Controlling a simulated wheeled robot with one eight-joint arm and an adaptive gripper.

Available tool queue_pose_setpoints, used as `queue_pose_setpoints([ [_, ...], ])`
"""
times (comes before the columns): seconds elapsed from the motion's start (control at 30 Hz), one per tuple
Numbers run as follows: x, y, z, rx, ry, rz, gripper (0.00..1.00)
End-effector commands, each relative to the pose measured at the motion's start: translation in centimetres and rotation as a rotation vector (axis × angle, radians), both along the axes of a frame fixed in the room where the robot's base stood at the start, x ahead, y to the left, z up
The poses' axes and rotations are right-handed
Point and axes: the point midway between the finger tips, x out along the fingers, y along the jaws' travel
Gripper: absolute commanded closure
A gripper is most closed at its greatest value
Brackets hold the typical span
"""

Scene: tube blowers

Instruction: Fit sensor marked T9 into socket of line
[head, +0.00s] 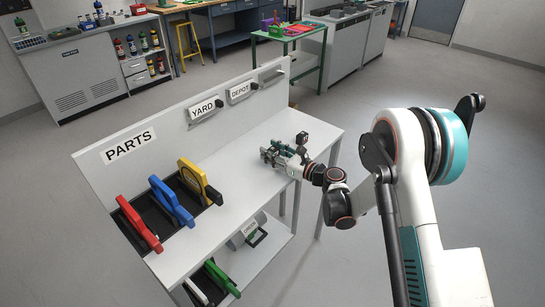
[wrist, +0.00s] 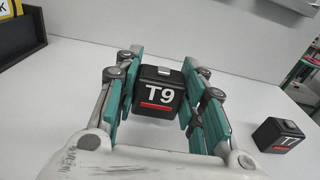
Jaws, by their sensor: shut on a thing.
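My gripper (head: 276,156) is over the white bench top, right of its middle in the head view. In the wrist view its teal fingers (wrist: 160,95) are shut on the black sensor marked T9 (wrist: 158,94), which has a red stripe and a metal piece on top. I cannot tell whether T9 touches the bench. Boxes labelled YARD (head: 205,110) and DEPOT (head: 241,92) are on the back panel, each with a dark round part at its right end. A third box (head: 272,76) is further right, its label unreadable. No socket marked LINE can be made out.
A second black sensor, marked T7 (wrist: 278,135), stands right of my gripper; a dark cube (head: 302,138) shows there in the head view. A PARTS rack at left holds red (head: 139,224), blue (head: 171,202) and yellow (head: 197,180) pieces. The bench's front middle is clear.

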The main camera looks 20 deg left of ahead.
Motion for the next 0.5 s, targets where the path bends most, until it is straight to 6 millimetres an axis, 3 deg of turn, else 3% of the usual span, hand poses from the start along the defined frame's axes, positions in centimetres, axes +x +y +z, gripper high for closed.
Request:
queue_pose_setpoints([
  [0.3, 0.0, 0.0, 9.2, 0.000, 0.000, 0.000, 0.87],
  [0.5, 0.0, 0.0, 13.5, 0.000, 0.000, 0.000, 0.87],
])
